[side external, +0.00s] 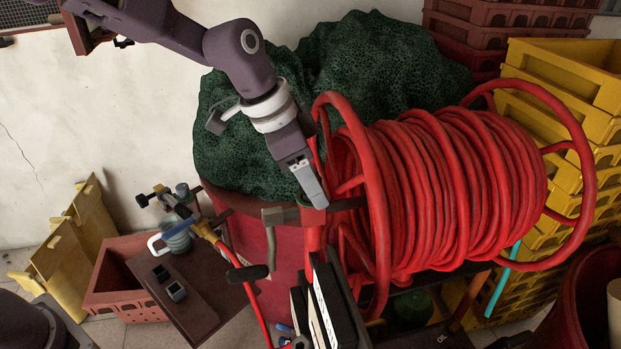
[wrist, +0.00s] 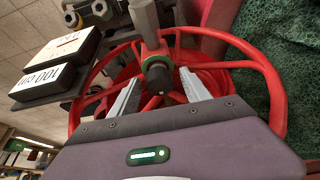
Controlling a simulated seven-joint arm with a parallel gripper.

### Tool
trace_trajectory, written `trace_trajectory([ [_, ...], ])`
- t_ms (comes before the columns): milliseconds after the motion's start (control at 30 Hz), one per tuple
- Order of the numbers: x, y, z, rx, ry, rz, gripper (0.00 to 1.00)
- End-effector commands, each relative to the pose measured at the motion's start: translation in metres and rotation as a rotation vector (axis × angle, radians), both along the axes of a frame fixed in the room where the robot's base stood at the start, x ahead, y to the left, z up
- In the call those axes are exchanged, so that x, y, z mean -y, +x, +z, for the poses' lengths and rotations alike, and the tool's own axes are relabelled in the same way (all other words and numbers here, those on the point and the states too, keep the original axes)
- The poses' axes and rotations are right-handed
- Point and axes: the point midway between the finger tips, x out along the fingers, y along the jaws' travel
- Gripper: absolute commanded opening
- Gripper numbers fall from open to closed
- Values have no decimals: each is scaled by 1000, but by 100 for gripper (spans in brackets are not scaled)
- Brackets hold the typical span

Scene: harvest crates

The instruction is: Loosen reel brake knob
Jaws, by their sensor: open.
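The large reel (side external: 578,120) is wound with red hose (side external: 450,190) and fills the middle right of the side view. In the wrist view, its red spoked rim (wrist: 272,88) surrounds the hub. A dark knob (wrist: 157,73) with a green ring behind it sits at the hub, which I take to be the brake knob. My gripper (wrist: 160,78) is open, with one pale finger on each side of the knob's near end. I cannot tell whether they touch it. In the side view, my gripper (side external: 318,201) points down at the reel's left side, where I cannot clearly make out the knob.
Dark green netting (side external: 290,90) is heaped behind my gripper. Yellow crates (side external: 560,75) are stacked at the right. A black-gripped handle (side external: 247,273) sticks out lower left. Black-and-white label boxes (wrist: 70,48) stand left of the hub. A brown board (side external: 200,290) holds small items.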

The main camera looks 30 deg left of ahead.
Motion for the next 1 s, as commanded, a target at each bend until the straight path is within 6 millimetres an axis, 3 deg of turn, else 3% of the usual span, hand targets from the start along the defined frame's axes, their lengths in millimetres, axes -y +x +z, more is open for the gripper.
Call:
trace_trajectory([
  [67,0,0,0,0,0,0,54],
  [333,0,0,0,0,0,0,0],
  [667,0,0,0,0,1,45,0],
  [1000,1,-1,1,1,2,284,0],
])
